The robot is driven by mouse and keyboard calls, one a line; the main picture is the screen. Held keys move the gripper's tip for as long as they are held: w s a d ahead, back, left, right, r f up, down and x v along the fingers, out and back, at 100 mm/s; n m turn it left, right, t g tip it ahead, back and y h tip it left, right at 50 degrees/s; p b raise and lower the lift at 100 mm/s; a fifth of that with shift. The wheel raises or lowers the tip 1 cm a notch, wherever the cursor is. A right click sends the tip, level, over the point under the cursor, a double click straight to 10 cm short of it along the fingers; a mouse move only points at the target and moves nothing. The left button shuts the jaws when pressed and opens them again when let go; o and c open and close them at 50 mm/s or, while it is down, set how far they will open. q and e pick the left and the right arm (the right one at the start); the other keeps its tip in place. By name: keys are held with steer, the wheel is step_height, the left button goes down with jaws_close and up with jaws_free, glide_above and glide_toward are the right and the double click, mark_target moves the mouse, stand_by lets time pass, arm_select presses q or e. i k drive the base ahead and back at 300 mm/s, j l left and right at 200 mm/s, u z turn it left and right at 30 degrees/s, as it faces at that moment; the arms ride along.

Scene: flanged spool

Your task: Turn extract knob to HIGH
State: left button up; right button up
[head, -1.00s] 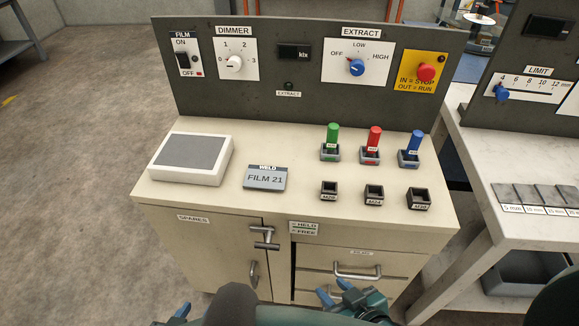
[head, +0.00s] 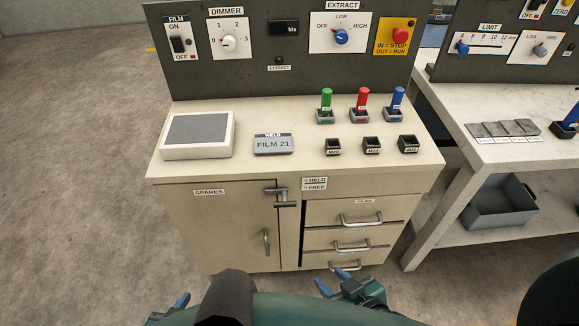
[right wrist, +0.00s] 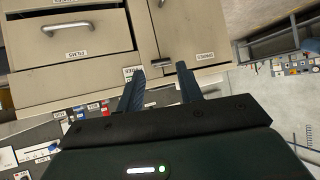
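The extract knob (head: 341,37) is a blue round knob on a white plate marked OFF, LOW and HIGH, on the upright dark panel at the top of the head view. Its small red mark points up-left, toward OFF. My right gripper (head: 334,284) is low in front of the cabinet drawers, far below the knob and touching nothing. In the right wrist view its two blue fingers (right wrist: 160,85) stand apart with nothing between them. My left gripper (head: 181,301) shows only as a blue tip at the bottom edge; the rest is hidden.
The panel also carries a film switch (head: 179,44), a dimmer knob (head: 228,42) and a red stop button (head: 400,36). Green (head: 326,100), red (head: 362,100) and blue (head: 397,100) handles stand upright on the cabinet top. A second bench (head: 480,110) is at the right.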

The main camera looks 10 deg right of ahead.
mark_target(341, 36)
steer(key=k+j+z, duration=0.35)
steer(key=j, duration=0.35)
steer(key=k+j+z, duration=0.35)
steer(key=k+j, duration=0.25)
steer(key=i+l, duration=0.3)
steer(key=l, duration=0.2)
steer(key=i+l, duration=0.25)
steer(key=l, duration=0.2)
steer(key=i+l, duration=0.3)
steer(key=l, duration=0.2)
steer(key=i+l, duration=0.3)
steer(key=l, duration=0.15)
steer(key=i+l+z, duration=0.1)
steer(key=i+l, duration=0.2)
steer(key=l, duration=0.2)
steer(key=i+l, duration=0.3)
steer(key=l, duration=0.15)
